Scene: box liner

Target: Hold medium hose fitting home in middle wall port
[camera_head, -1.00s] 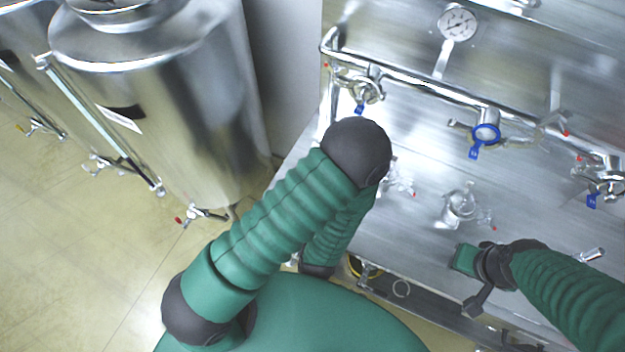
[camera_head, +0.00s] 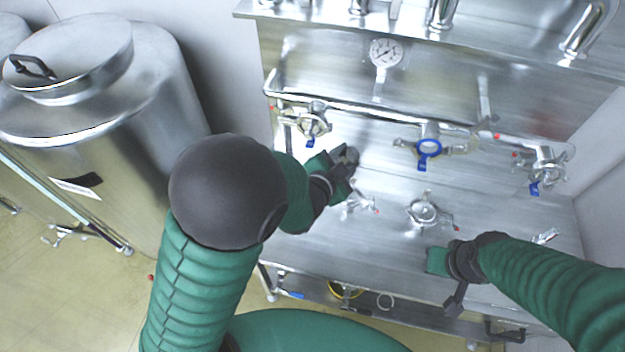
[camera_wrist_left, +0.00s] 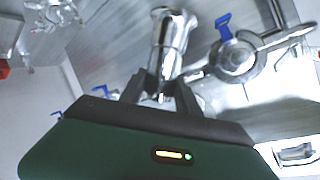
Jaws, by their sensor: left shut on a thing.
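My left gripper (camera_head: 345,160) is over the steel surface, below and between the left and middle wall ports in the head view. In the left wrist view its dark fingers (camera_wrist_left: 160,92) are shut on a shiny metal fitting (camera_wrist_left: 172,38), which points away from the palm. A blue-handled valve (camera_wrist_left: 235,60) is close beside the fitting in that view. The middle wall port (camera_head: 428,148) has a blue ring and is right of the left gripper, apart from it. My right gripper (camera_head: 438,262) is low over the front of the surface; its finger gap is not clear.
Clear fittings with red tips (camera_head: 424,212) stand on the steel surface, between my two grippers. A left port (camera_head: 312,122) and right port (camera_head: 545,172) flank the middle one under a pipe. A gauge (camera_head: 386,52) is above. A large steel tank (camera_head: 100,125) stands at left.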

